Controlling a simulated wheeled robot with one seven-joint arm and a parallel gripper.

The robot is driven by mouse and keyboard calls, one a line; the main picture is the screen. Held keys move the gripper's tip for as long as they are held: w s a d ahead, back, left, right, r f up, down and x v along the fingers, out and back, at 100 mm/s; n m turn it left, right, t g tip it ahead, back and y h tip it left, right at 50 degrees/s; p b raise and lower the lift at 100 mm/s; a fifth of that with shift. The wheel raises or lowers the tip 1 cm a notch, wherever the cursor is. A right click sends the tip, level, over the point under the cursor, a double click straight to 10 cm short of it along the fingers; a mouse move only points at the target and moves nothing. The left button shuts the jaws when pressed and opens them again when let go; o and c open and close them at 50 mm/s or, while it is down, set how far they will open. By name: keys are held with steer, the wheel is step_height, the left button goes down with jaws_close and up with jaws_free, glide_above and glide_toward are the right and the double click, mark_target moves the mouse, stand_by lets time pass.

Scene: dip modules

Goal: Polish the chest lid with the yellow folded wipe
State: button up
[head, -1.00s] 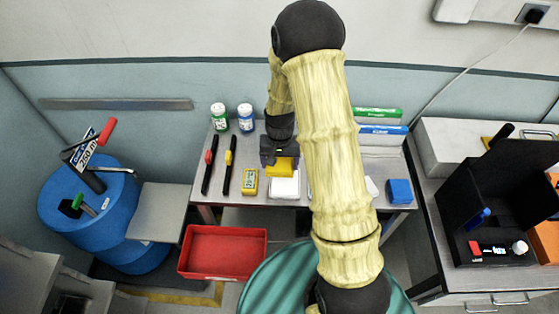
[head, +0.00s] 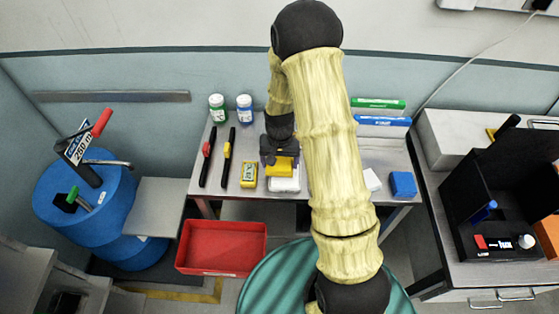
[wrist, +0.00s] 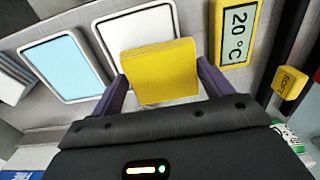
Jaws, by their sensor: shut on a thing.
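The yellow folded wipe (head: 280,168) is held in my gripper (head: 281,162) over the far part of a white panel (head: 286,185) on the steel table. In the wrist view, the wipe (wrist: 160,72) sits between the two purple fingers of my gripper (wrist: 162,85), which are shut on it. It overlaps the lower right of the white, grey-rimmed panel (wrist: 118,27). I cannot tell whether it touches. A similar light-blue panel (wrist: 66,66) lies beside it in the wrist view. No part is clearly identifiable as the chest lid.
A blue block (head: 402,185) lies at the table's right. A red tray (head: 222,247) is below the table's front. My arm hides the table's middle.

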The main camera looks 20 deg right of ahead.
mark_target(279, 163)
steer(key=shift+s+f+b, duration=0.1)
steer(key=shift+f+b, duration=0.3)
steer(key=shift+f, duration=0.2)
stand_by(1.8)
steer(key=shift+r+p, duration=2.65)
steer(key=shift+r, duration=0.95)
steer(key=shift+f, duration=0.15)
